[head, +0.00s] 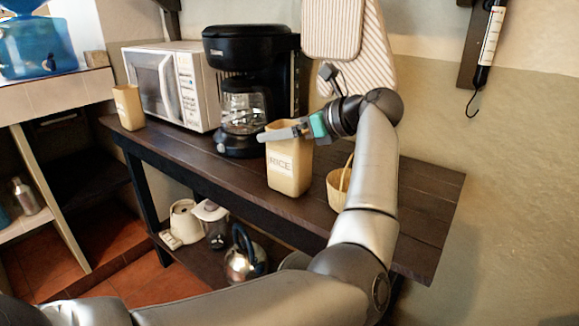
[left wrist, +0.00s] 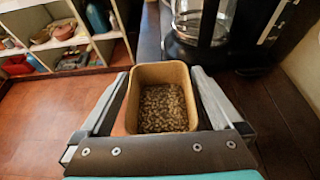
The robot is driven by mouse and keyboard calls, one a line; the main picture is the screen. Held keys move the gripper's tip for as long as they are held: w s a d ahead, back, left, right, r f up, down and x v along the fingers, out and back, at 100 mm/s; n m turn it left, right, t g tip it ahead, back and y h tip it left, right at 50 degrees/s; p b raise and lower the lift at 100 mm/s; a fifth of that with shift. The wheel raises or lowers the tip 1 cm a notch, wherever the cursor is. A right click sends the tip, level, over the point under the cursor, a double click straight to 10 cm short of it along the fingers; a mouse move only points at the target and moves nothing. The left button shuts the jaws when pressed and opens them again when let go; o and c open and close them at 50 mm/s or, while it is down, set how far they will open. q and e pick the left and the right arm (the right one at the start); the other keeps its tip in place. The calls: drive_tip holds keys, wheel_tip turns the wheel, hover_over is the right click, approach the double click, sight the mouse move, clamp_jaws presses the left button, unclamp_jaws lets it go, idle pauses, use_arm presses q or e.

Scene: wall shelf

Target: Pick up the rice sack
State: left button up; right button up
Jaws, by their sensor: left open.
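The rice sack (head: 289,170) is a tan, open-topped bag with RICE on its front. It stands upright on the dark wooden shelf (head: 415,190), in front of the coffee maker. My left gripper (head: 284,130) is at the sack's top rim. In the left wrist view the sack (left wrist: 161,72) stands between the two spread fingers of my left gripper (left wrist: 160,80), with brown grains inside. The fingers lie on either side of it; I cannot tell whether either touches. My right gripper is not in view.
A black coffee maker (head: 250,65) and a white microwave (head: 160,85) stand behind and left. A small basket (head: 338,190) is close on the right, partly behind my arm. Another tan bag (head: 129,107) stands at the far left. Quilted mitts (head: 332,28) hang above.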

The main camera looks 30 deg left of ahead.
use_arm(q)
drive_tip(key=shift+a+f, duration=0.3)
drive_tip(key=shift+a, duration=0.35)
clamp_jaws()
idle(0.4)
drive_tip(key=shift+r, duration=0.1)
